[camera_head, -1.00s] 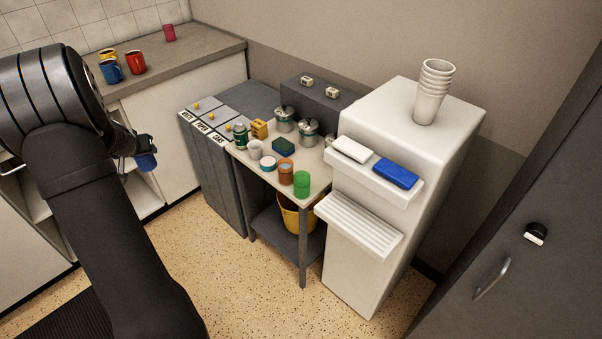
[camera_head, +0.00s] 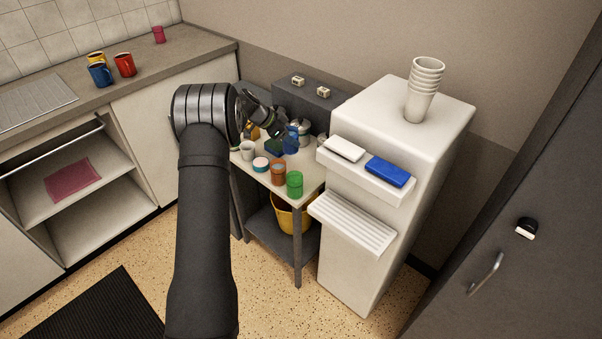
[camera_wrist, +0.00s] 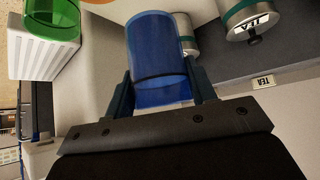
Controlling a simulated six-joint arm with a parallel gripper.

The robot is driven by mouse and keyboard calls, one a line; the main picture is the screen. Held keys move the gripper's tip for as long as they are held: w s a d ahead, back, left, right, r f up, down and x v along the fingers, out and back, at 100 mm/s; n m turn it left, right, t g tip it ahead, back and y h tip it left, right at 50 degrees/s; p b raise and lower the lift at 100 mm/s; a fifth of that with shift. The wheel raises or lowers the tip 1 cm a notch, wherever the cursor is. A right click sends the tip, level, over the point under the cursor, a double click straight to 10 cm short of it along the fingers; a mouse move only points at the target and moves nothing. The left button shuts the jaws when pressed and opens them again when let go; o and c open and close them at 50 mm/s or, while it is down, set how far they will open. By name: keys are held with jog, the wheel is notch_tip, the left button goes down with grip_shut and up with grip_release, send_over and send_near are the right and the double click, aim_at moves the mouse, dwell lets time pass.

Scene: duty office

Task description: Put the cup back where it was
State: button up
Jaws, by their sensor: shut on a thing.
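My gripper (camera_head: 279,132) is shut on a blue see-through cup (camera_head: 291,142) above the back part of the small side table (camera_head: 311,180). In the wrist view the blue cup (camera_wrist: 157,45) sits between the two fingers of my gripper (camera_wrist: 160,92). Whether the cup touches anything below cannot be told. On the table stand a green cup (camera_head: 295,185), an orange-brown cup (camera_head: 278,173) and a white mug (camera_head: 247,151). The green cup also shows in the wrist view (camera_wrist: 52,20). My arm hides the table's left side.
Metal canisters (camera_wrist: 250,17), one labelled TEA, stand close to the held cup. A white dispenser (camera_head: 375,240) with stacked cups (camera_head: 424,90) on top stands right of the table. A yellow bucket (camera_head: 290,216) is below. Several mugs, one red (camera_head: 124,65), stand on the counter (camera_head: 185,57).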

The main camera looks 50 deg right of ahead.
aim_at(284, 147)
jog(key=s+d, duration=0.1)
jog(key=s+d+m, duration=0.1)
jog(key=shift+s+f+g, duration=0.2)
jog(key=shift+s+g, duration=0.1)
jog(key=shift+s, duration=0.05)
jog(key=shift+s+d+f, duration=0.1)
jog(key=shift+s+f, duration=0.1)
jog(key=shift+f, duration=0.1)
notch_tip(284, 147, down, 9)
jog(key=shift+f, duration=0.15)
jog(key=shift+f, duration=0.15)
jog(key=o, duration=1.2)
jog(key=shift+c, duration=0.2)
jog(key=shift+r, duration=0.2)
jog(key=v, duration=1.2)
jog(key=shift+w+d, duration=0.1)
jog(key=shift+d, duration=0.05)
